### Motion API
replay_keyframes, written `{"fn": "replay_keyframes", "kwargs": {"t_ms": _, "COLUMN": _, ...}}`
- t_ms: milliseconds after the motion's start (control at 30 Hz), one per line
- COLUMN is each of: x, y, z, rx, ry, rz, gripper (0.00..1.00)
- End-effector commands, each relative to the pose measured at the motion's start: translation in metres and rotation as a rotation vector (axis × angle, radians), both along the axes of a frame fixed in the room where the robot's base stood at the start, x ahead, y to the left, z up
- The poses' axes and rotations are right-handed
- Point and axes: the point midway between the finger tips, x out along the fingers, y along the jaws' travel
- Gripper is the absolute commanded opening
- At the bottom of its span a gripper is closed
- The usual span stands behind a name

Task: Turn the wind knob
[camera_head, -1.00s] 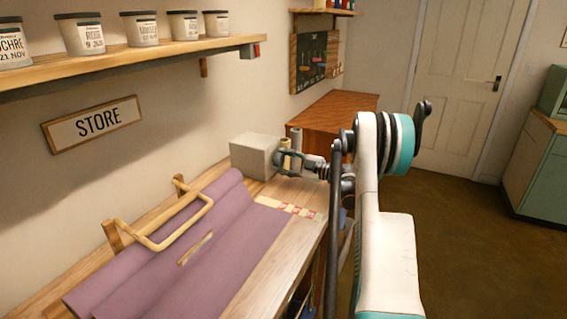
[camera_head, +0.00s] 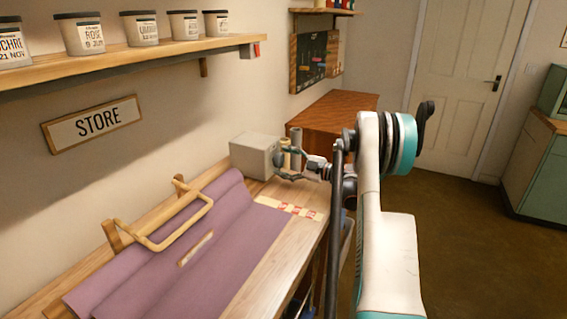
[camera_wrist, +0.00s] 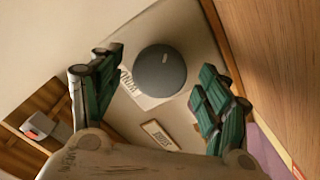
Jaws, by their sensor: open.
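The wind knob (camera_wrist: 160,70) is a round dark grey disc on the face of a pale grey box (camera_wrist: 195,40). A white label, partly covered by the knob, reads "WIND" (camera_wrist: 128,87). My gripper (camera_wrist: 161,66) is open, with one green finger on each side of the knob and a visible gap to it on both sides. In the head view the box (camera_head: 250,157) stands at the far end of the bench, and my gripper (camera_head: 288,164) is at its right face. The knob is hidden there behind the fingers.
A second small label plate (camera_wrist: 160,135) is on the box below the knob. Pale cylinders (camera_head: 296,140) stand close behind my gripper. Purple cloth (camera_head: 240,225) and a wooden handle frame (camera_head: 165,240) lie nearer on the bench. A shelf of pots (camera_head: 130,60) is above.

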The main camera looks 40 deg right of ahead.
Motion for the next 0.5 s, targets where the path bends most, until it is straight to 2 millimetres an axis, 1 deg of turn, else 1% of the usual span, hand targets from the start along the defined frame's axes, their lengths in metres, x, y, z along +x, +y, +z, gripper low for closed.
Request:
{"fn": "replay_keyframes", "kwargs": {"t_ms": 300, "x": -0.057, "y": -0.025, "z": 0.0, "rx": 0.0, "ry": 0.001, "rz": -0.005, "gripper": 0.7}}
{"fn": "replay_keyframes", "kwargs": {"t_ms": 500, "x": -0.088, "y": -0.037, "z": 0.0, "rx": 0.0, "ry": 0.001, "rz": -0.004, "gripper": 0.7}}
